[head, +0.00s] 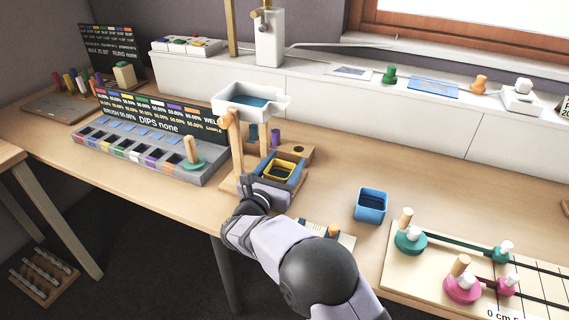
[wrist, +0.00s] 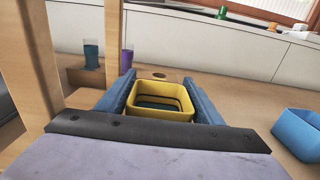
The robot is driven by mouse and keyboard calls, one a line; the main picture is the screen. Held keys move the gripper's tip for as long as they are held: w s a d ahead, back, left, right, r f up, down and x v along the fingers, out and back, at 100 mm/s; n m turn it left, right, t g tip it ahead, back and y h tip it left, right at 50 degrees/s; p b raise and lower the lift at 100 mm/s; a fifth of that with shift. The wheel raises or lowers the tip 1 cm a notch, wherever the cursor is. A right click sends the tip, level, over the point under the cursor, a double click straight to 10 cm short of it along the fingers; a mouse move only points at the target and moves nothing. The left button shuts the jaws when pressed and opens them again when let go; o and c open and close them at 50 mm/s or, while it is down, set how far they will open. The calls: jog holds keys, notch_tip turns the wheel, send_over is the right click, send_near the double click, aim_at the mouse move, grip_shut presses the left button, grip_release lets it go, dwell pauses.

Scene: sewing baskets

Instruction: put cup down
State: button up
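A square yellow cup (wrist: 162,112) with dark blue liquid inside sits upright between the two blue fingers of my gripper (wrist: 160,100). The fingers appear to press on its left and right sides. In the head view the yellow cup (head: 279,169) shows between the fingers of my gripper (head: 281,168), beside the wooden stand under a white basin. Its base is hidden, so I cannot tell whether it touches the surface. A blue cup (head: 370,206) stands apart on the table to the right; it also shows in the wrist view (wrist: 298,134).
The white basin (head: 246,101) on wooden posts rises close to the left of my gripper. A wooden holder (head: 293,153) with small coloured vials is just behind. A grey dip rack (head: 150,151) is at left, a board with pegs (head: 430,272) at right.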

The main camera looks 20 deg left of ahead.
aim_at(275, 179)
jog(key=shift+o, duration=0.9)
jog(key=shift+s+r, duration=0.1)
jog(key=s, duration=1.1)
jog(key=shift+s+d+p, duration=0.1)
jog(key=shift+s+p, duration=0.2)
jog(key=shift+s, duration=0.05)
jog(key=shift+c, duration=1.1)
